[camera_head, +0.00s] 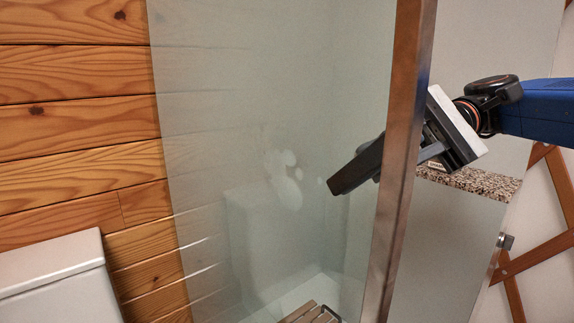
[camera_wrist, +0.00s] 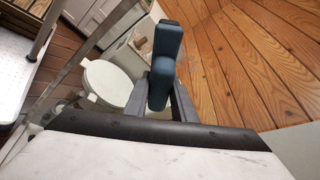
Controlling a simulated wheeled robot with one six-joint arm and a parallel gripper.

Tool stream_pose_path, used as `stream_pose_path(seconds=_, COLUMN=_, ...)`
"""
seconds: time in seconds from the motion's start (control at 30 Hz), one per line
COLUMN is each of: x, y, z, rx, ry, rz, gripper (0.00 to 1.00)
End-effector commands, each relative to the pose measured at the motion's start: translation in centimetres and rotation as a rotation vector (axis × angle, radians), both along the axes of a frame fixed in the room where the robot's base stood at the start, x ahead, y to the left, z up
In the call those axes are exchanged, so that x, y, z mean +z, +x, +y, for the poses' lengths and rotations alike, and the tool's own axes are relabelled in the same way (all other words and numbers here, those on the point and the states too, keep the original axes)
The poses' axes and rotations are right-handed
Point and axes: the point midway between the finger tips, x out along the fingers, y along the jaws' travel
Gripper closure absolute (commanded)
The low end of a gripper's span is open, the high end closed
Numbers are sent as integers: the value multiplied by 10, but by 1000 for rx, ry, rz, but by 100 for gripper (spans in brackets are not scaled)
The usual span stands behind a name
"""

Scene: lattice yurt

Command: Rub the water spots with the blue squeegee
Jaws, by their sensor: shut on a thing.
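Pale water spots (camera_head: 288,190) show as a small cluster of whitish patches on the glass panel (camera_head: 270,80), left of the metal post. My gripper (camera_head: 431,150) comes in from the right, partly hidden behind the post. It is shut on the blue squeegee (camera_head: 356,168), which looks dark in the head view and tilts down to the left. Its lower end is to the right of the spots, with a gap between them in the picture; contact with the glass cannot be told. In the wrist view the squeegee (camera_wrist: 165,45) stands between the two grey fingers (camera_wrist: 162,108).
The upright metal post (camera_head: 405,150) crosses in front of my gripper. A speckled stone ledge (camera_head: 475,182) is below it. A slatted wooden piece (camera_head: 312,313) lies at the bottom. A white tank (camera_head: 55,275) stands at lower left by the plank wall. The wrist view shows a toilet (camera_wrist: 107,82).

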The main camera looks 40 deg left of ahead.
Motion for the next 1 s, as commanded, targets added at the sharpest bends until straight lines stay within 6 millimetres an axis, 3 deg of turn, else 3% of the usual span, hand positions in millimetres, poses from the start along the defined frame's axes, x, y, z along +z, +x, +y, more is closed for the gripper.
stream_pose_path(seconds=0.37, x=0, y=-8, z=2, rx=0, ry=0, rz=0, gripper=95)
stream_pose_path(seconds=1.0, x=2, y=-61, z=16, rx=2, ry=0, rz=0, gripper=95)
